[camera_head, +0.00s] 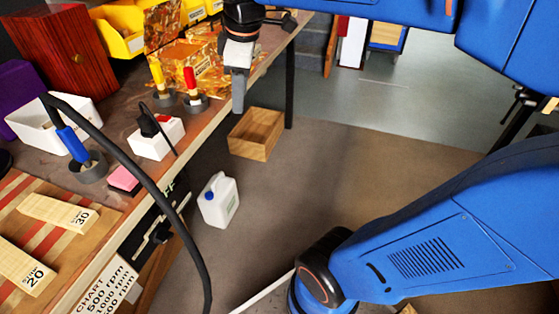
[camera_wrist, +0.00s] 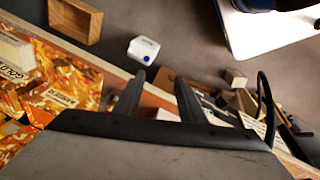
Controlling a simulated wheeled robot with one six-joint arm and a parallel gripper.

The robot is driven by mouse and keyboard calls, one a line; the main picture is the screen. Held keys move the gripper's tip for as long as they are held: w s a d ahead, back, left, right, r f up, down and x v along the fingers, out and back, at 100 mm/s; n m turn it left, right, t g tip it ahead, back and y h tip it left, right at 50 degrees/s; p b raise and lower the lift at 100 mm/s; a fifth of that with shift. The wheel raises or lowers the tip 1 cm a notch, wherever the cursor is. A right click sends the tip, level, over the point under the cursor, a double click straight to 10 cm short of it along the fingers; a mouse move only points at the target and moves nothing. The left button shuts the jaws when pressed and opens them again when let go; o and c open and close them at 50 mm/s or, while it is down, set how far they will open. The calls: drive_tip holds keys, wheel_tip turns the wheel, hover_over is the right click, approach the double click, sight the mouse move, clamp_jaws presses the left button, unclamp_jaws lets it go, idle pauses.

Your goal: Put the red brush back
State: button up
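The red brush (camera_head: 190,78) stands upright in a grey round holder (camera_head: 196,105) near the bench's edge in the head view. The yellow brush (camera_head: 157,75) stands in a similar grey holder (camera_head: 165,98) to its left. The blue brush (camera_head: 72,144) stands tilted in a grey holder (camera_head: 88,170) nearer the front. My gripper (camera_head: 238,105) points down to the right of the red brush, by the bench edge. In the wrist view my gripper (camera_wrist: 160,74) has its two fingers apart with nothing held between them. No brush is discernible in the wrist view.
A white box with a black tool (camera_head: 155,139), a pink block (camera_head: 124,179) and wooden blocks (camera_head: 60,212) crowd the bench (camera_head: 210,121). Yellow bins (camera_head: 120,32) stand behind. A wooden crate (camera_head: 256,134) and white jug (camera_head: 218,201) are on the floor. Open floor lies right.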

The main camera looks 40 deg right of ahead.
drive_tip(key=s+d+f+m+t, duration=0.2)
drive_tip(key=s+f+m, duration=0.8)
drive_tip(key=s+f, duration=0.2)
drive_tip(key=shift+s+f+m, duration=0.3)
drive_tip(key=shift+s+f, duration=0.05)
drive_tip(key=shift+s, duration=0.2)
